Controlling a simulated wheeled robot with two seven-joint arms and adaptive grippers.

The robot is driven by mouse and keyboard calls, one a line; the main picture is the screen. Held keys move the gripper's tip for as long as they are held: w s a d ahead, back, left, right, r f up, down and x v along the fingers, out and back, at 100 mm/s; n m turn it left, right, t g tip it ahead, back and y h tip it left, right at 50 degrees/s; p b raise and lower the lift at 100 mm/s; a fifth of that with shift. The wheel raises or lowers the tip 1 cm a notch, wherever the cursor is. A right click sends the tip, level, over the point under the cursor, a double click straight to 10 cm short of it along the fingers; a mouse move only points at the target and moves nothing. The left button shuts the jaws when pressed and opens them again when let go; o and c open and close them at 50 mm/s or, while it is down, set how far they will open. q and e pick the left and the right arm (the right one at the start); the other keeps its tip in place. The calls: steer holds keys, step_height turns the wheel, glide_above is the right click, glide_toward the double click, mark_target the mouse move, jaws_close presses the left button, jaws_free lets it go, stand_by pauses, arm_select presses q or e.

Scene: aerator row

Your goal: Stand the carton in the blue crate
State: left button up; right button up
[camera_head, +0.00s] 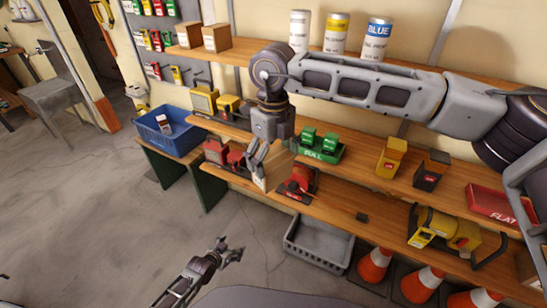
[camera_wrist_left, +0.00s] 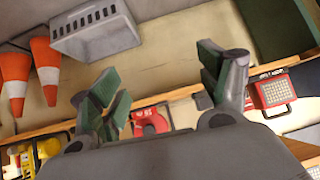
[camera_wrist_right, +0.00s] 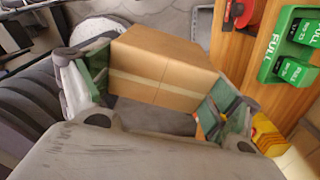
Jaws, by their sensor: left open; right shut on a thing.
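The brown carton (camera_head: 271,172) is held in my right gripper (camera_head: 258,160), in front of the lower shelf in the head view. The right wrist view shows the carton (camera_wrist_right: 165,62) with a pale tape band, between the two green-padded fingers of my right gripper (camera_wrist_right: 160,95). The blue crate (camera_head: 182,146) stands on a low bench to the left of the carton, apart from it. A small white and red-brown item (camera_head: 164,124) is in the crate. My left gripper (camera_head: 231,250) is open and empty above the floor; its spread fingers also show in the left wrist view (camera_wrist_left: 165,85).
Two more cartons (camera_head: 203,37) sit on the upper shelf. Red and yellow devices line the shelves near the green FULL tray (camera_head: 320,152). A grey basket (camera_head: 318,242) and orange cones (camera_head: 422,284) stand on the floor below.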

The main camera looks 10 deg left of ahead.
arm_select(q)
steer(key=s+a+f+n+g+y, duration=0.1)
steer(key=s+a+f+g, duration=0.15)
steer(key=s+f, duration=0.7)
steer(key=s+a+f+g+y, duration=0.15)
steer(key=s+a+f, duration=0.25)
steer(key=s+f, duration=0.5)
steer(key=s+f+g, duration=0.1)
steer(key=s+f, duration=0.2)
steer(key=s, duration=0.4)
steer(key=s+a+f+g, duration=0.1)
steer(key=s+f, duration=0.3)
steer(key=s, duration=0.3)
steer(key=s+f+g, duration=0.2)
steer(key=s+f, duration=0.1)
steer(key=s, duration=0.4)
steer(key=shift+a+f+y, duration=0.3)
steer(key=shift+y, duration=0.05)
steer(key=shift+r, duration=0.15)
arm_select(e)
steer(key=shift+r, duration=0.2)
